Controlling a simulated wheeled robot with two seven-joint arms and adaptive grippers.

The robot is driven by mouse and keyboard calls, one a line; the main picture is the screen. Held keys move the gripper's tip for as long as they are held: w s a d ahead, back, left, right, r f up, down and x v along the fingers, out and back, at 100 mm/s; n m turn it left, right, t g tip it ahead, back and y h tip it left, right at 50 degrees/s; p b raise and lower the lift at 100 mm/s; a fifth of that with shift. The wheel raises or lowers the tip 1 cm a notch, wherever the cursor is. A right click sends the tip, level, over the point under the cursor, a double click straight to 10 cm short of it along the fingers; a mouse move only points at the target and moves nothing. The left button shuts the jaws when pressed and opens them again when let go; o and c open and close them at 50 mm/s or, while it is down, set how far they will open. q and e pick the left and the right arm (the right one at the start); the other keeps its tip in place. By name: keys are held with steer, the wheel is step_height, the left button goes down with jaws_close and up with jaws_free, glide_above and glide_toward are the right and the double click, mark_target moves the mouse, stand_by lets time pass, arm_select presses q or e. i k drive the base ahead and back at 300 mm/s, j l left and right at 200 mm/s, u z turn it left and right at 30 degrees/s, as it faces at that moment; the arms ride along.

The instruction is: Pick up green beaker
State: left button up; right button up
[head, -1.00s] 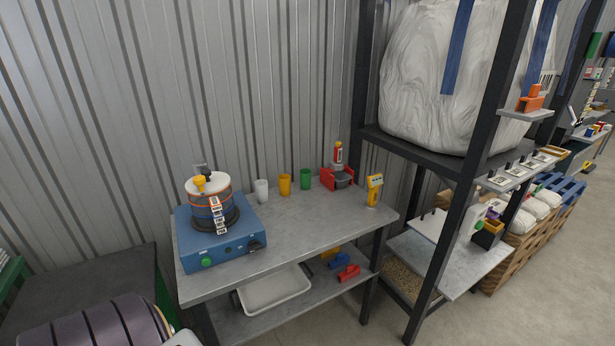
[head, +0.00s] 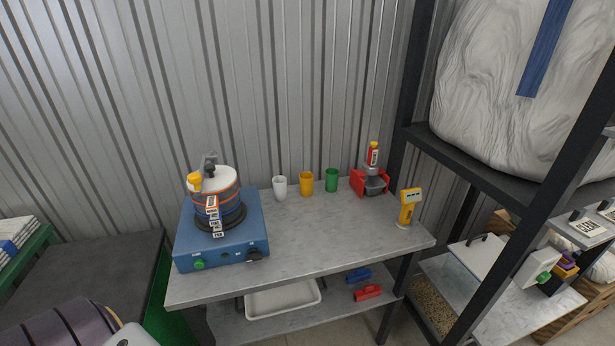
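The green beaker (head: 331,180) stands upright on the grey workbench (head: 330,235) near its back edge, by the corrugated wall. It is the rightmost of three beakers in a row. The yellow-orange beaker (head: 306,183) stands just left of it, and the white beaker (head: 279,188) is left of that. The green beaker is fully visible with nothing in front of it. Neither of my grippers shows in the head view.
A blue device with a banded pot (head: 220,230) fills the bench's left end. A red holder (head: 362,183) and a yellow handheld meter (head: 410,205) stand right of the beakers. The bench's front middle is clear. A dark rack post (head: 490,220) rises at right.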

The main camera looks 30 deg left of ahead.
mark_target(332, 174)
steer(key=i+u, duration=0.2)
steer(key=u, duration=0.25)
steer(key=i+l+u, duration=0.15)
steer(key=u, duration=0.3)
steer(key=i+l+u, duration=0.2)
steer(key=u, duration=0.15)
steer(key=i+l+u, duration=0.6)
steer(key=u, duration=0.15)
steer(key=i+l, duration=0.05)
